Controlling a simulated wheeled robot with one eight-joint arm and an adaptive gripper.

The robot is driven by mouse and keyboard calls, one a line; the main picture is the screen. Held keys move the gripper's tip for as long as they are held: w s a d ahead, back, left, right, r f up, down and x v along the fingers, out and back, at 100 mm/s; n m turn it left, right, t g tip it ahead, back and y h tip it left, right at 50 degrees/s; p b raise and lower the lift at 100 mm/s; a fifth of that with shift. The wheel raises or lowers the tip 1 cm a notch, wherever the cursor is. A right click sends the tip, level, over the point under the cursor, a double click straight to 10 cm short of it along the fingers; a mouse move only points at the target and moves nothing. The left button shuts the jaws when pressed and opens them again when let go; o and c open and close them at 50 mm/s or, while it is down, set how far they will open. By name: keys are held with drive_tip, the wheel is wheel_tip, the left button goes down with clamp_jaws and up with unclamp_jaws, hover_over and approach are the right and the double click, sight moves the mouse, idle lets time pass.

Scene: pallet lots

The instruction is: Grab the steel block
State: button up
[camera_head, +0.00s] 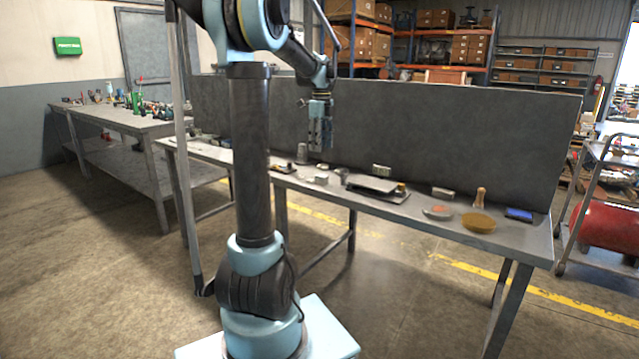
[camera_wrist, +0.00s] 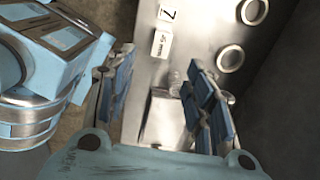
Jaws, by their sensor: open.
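My gripper (camera_head: 320,146) hangs pointing down over the back part of the grey workbench (camera_head: 520,240) in the head view. In the wrist view its two blue-padded fingers (camera_wrist: 160,85) are apart. A pale grey metal block (camera_wrist: 163,120), which looks like the steel block, shows between and beyond the fingers, on the bench surface. Its near end is partly hidden by my gripper's body. In the head view a small light grey block (camera_head: 321,178) stands on the bench below my gripper; it appears to be the same block. No contact between fingers and block is visible.
A dark upright panel (camera_head: 450,140) runs along the bench's back edge. Nearby on the bench are a grey upright piece (camera_head: 302,152), a flat plate (camera_head: 372,184) and a small ribbed block (camera_head: 381,170).

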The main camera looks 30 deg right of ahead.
sight(321, 175)
wheel_tip(321, 175, down, 8)
drive_tip(key=shift+f, duration=0.1)
drive_tip(key=shift+d+f, duration=0.15)
drive_tip(key=shift+f, duration=2.5)
clamp_jaws()
